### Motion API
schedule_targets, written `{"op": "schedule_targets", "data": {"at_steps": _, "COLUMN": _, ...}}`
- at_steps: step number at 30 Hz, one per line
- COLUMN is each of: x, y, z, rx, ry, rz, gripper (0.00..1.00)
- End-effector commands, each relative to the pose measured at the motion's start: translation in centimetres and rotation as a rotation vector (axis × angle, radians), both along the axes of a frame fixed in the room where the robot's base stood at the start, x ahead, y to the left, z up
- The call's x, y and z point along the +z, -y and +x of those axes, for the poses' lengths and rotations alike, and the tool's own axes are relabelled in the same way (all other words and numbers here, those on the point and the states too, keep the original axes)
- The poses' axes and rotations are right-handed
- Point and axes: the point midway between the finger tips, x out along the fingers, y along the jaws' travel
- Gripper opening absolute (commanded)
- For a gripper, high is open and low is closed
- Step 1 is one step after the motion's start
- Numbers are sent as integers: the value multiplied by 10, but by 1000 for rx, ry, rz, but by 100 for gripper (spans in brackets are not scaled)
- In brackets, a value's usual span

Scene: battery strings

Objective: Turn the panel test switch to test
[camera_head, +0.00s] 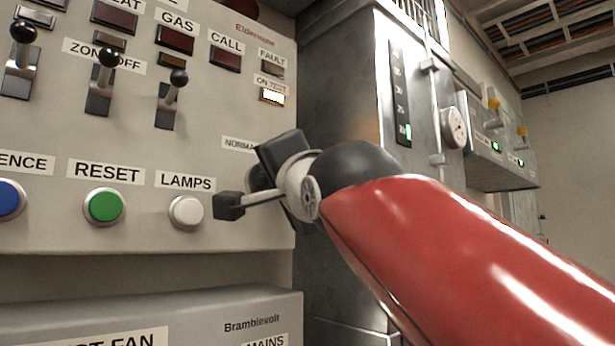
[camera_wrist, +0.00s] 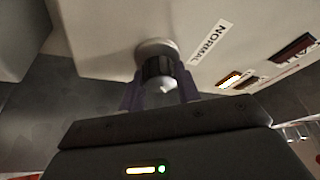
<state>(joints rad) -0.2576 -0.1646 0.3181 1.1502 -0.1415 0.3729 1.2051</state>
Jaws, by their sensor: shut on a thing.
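The panel test switch is a dark ridged round knob (camera_wrist: 160,72) on a pale collar, at the lower right of the beige panel (camera_head: 135,235). A NORMAL label (camera_wrist: 208,43) lies beside it in the wrist view; no TEST position label shows. My gripper (camera_head: 256,180) is at the panel, its fingers on both sides of the knob and shut on it; the wrist view also shows the fingers (camera_wrist: 159,92). In the head view the gripper mostly hides the knob. Which way its pointer faces is unclear. The ON TEST lamp (camera_head: 272,97) glows white.
Left of my gripper are a white LAMPS button (camera_head: 186,212), a green RESET button (camera_head: 104,207) and a blue button (camera_head: 10,199). Toggle levers (camera_head: 172,95) stick out above. A grey cabinet (camera_head: 340,90) with a gauge (camera_head: 454,128) stands to the right.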

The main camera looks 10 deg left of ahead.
Motion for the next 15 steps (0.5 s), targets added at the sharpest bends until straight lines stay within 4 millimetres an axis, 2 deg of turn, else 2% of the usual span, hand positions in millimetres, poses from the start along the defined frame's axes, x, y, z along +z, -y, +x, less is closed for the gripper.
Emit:
{"op": "schedule_targets", "data": {"at_steps": 9, "x": -1, "y": 0, "z": 0, "rx": -1, "ry": -3, "rz": 1, "gripper": 10}}
{"op": "schedule_targets", "data": {"at_steps": 10, "x": -1, "y": 0, "z": 0, "rx": -1, "ry": -3, "rz": 1, "gripper": 34}}
{"op": "schedule_targets", "data": {"at_steps": 15, "x": -1, "y": 0, "z": 0, "rx": -1, "ry": -2, "rz": 0, "gripper": 54}}
